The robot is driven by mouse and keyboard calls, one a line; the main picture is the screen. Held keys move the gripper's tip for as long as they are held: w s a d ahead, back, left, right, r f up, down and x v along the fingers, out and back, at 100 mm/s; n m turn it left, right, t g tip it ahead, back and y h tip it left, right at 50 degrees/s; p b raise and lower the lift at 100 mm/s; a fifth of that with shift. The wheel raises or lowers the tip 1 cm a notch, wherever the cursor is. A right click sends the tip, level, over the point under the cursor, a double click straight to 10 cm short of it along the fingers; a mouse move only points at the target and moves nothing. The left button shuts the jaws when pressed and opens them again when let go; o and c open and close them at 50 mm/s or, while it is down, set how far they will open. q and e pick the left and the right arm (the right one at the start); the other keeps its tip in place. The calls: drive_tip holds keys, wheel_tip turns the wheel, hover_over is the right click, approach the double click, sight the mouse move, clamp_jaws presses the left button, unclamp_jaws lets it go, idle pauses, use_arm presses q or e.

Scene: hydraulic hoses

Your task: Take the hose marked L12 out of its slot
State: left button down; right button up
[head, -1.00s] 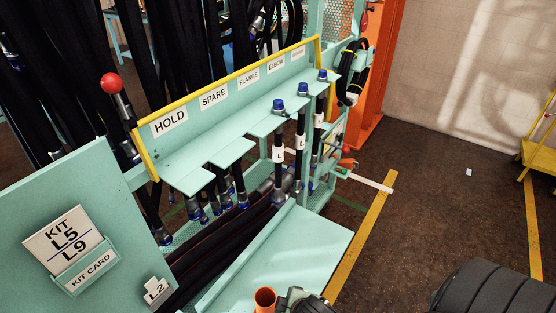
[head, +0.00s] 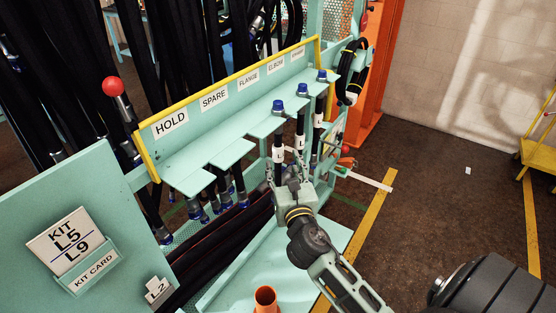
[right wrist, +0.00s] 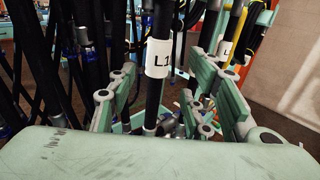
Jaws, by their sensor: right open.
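A black hose (head: 278,130) with a blue cap and a white label hangs upright in a slot of the teal rack. In the right wrist view the label (right wrist: 158,58) shows "L1", and the rest curves out of sight. My right gripper (head: 285,170) is open, with its fingers around this hose at or just below the label. The wrist view shows the hose between the spread fingers (right wrist: 165,95), with a gap on both sides. A second labelled hose (head: 300,127) hangs just to the right, its label not fully readable. My left gripper is not in view.
A third capped hose (head: 320,100) hangs further right. The slotted shelf (head: 205,150) carries HOLD, SPARE, FLANGE and ELBOW signs. A red-knobbed lever (head: 113,86) stands at left. An orange cup (head: 265,297) sits in front. Other hoses hang close behind.

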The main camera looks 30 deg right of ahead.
sight(279, 159)
drive_tip(key=x, duration=0.2)
drive_tip(key=p+x, duration=0.1)
drive_tip(key=x, duration=0.1)
drive_tip(key=shift+w, duration=0.45)
drive_tip(key=shift+w+d, duration=0.15)
drive_tip(key=shift+w, duration=0.25)
clamp_jaws()
